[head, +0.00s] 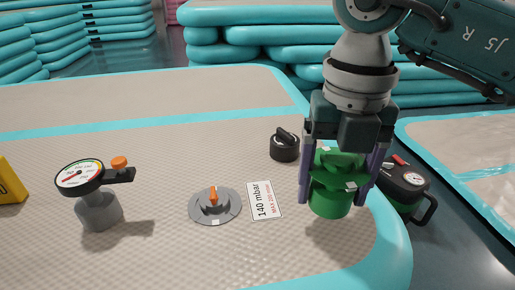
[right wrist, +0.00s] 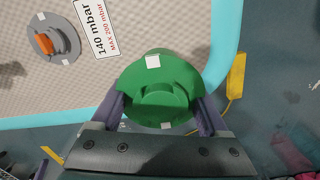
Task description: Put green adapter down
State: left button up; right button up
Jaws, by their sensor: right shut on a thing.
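The green adapter (head: 331,196) is a short green cylinder with a wider flange and small white marks. My right gripper (head: 338,188) is shut on it, one finger on each side, near the front right corner of the inflatable track. In the right wrist view the adapter (right wrist: 158,88) sits between the fingers, over the track's turquoise edge as seen from there. In the head view its lower end looks close to the surface; I cannot tell whether it touches. My left gripper is not in view.
On the beige track (head: 160,255) are a grey valve with orange knob (head: 214,205), a "140 mbar" label (head: 264,200), a black cap (head: 285,146), a gauge (head: 90,190) and a yellow object (head: 10,183). A dark device with a dial (head: 405,185) is beyond the right edge.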

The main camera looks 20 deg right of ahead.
aim_at(325, 223)
notch_tip(325, 223, down, 4)
jog(key=shift+r+b, duration=0.25)
jog(key=shift+b, duration=0.6)
jog(key=shift+f, duration=0.1)
jog(key=shift+s, duration=0.1)
jog(key=shift+f, duration=0.1)
jog(key=o, duration=1.2)
jog(key=shift+o, duration=0.2)
